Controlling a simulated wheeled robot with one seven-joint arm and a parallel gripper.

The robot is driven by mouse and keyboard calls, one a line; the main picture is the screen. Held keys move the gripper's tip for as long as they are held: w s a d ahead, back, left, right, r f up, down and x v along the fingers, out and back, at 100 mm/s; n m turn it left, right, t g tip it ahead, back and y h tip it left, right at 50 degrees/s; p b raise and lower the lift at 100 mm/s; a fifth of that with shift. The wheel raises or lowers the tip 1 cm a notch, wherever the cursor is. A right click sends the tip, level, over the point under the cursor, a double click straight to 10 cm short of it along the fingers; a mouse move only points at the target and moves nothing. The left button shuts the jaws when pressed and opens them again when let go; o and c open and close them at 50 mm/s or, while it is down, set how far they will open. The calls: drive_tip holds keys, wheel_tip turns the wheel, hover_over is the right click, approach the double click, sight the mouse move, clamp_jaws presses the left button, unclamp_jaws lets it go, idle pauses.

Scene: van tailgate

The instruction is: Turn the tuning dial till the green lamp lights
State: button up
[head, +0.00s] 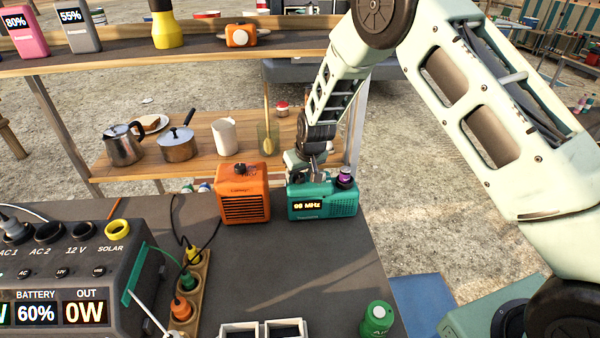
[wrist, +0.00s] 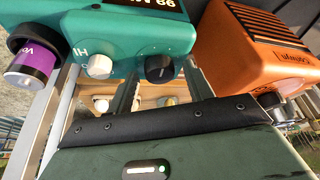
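The teal radio (head: 322,205) stands on the dark tabletop, and its lit display reads about 98 MHz in the head view. In the wrist view the radio (wrist: 130,35) carries a black dial (wrist: 159,68) and a white knob (wrist: 97,66) to its left. A purple cylinder with a black end (wrist: 35,62) is farther left; it also shows on the radio in the head view (head: 345,178). My gripper (wrist: 162,78) is open, its fingers on either side of the black dial with gaps visible. In the head view my gripper (head: 303,172) hides the dial. I see no lit green lamp on the radio.
An orange box (head: 242,195) stands close to the left of the radio. A power station (head: 70,255) and a power strip (head: 190,290) lie farther left. A green cylinder (head: 377,318) is at the front right. The tabletop before the radio is clear.

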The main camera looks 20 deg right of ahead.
drive_tip(key=c, duration=0.8)
drive_tip(key=shift+a+m+h, duration=0.15)
drive_tip(key=shift+m+h, duration=0.25)
drive_tip(key=shift+m, duration=0.8)
drive_tip(key=shift+m+h, duration=0.3)
drive_tip(key=shift+m, duration=0.5)
drive_tip(key=o, duration=1)
drive_tip(key=b+v, duration=0.2)
drive_tip(key=v, duration=1.5)
drive_tip(key=shift+s+r, duration=0.1)
drive_tip(key=shift+r, duration=0.1)
